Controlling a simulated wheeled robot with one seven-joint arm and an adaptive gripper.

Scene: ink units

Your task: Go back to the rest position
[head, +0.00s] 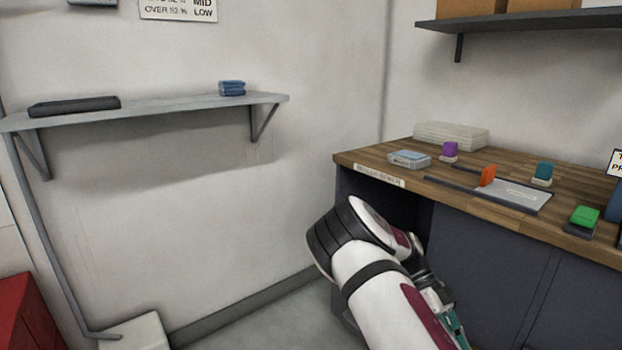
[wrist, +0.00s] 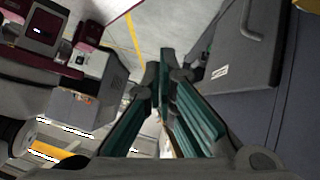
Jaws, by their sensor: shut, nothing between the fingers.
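My gripper (head: 452,322) shows only in part in the head view, low in front of the dark cabinet under the wooden counter, with my white and maroon arm covering some of it. Its teal fingers also fill the middle of the wrist view (wrist: 164,80), pointing away from the camera. The fingers are shut with nothing between them. They hold nothing and appear apart from the cabinet.
The wooden counter (head: 400,172) carries a grey tray (head: 520,193), an orange block (head: 487,176), purple, teal and green pieces, and a small box (head: 409,159). A wall shelf (head: 190,106) is at left. A red box (head: 30,325) stands lower left. Floor between is clear.

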